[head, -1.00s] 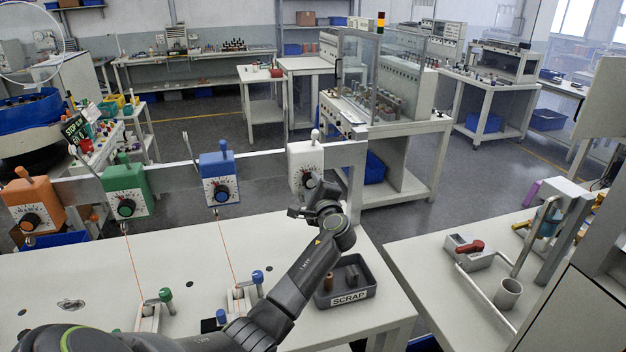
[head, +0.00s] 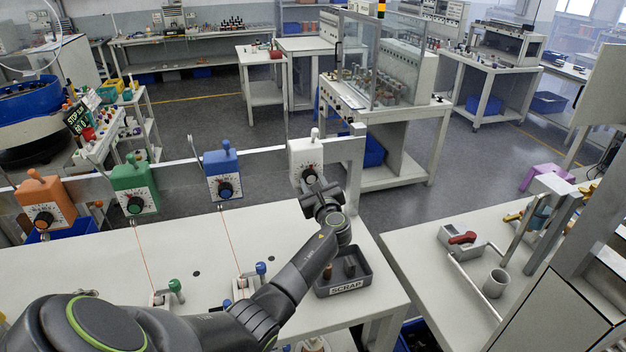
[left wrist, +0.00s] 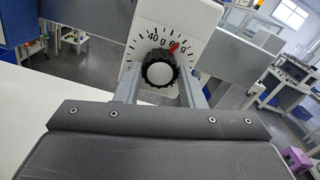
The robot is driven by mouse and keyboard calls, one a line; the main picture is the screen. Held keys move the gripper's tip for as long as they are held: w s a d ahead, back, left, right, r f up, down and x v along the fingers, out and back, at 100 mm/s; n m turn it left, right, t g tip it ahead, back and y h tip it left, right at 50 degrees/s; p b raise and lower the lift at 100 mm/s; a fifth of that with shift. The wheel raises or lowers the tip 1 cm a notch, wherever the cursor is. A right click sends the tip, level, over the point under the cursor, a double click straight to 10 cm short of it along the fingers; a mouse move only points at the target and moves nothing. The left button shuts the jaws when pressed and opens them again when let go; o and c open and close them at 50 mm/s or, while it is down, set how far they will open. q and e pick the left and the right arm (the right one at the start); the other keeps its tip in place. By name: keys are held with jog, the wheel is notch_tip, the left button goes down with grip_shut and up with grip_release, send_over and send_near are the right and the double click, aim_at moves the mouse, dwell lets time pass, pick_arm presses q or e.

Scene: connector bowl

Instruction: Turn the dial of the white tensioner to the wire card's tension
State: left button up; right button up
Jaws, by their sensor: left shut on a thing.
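The white tensioner (head: 306,155) hangs on the grey rail at its right end, with a pale knob on top. Its black dial (left wrist: 160,70) has a pale cap and fills the middle of the left wrist view. A red pointer (left wrist: 174,47) lies on the scale by the second printed number, right of "40 g", and partly covers it. My left gripper (head: 312,184) is at the dial; in the left wrist view its fingers (left wrist: 160,82) are shut on the dial's two sides. My right gripper is out of view. I cannot make out a wire card.
Blue (head: 222,172), green (head: 134,187) and orange (head: 45,203) tensioners share the rail to the left. A dark SCRAP tray (head: 345,278) stands on the table below my left arm. A second table (head: 450,228) at right holds a grey box with a red handle.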

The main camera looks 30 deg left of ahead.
pick_arm(q)
jog(key=shift+f+m, duration=0.1)
jog(key=shift+m, duration=0.6)
jog(key=o, duration=1)
jog(key=b+v, duration=0.4)
jog(key=v, duration=1.3)
jog(key=shift+s+d+b, duration=0.15)
jog(key=shift+s+b, duration=0.05)
jog(key=shift+b, duration=0.2)
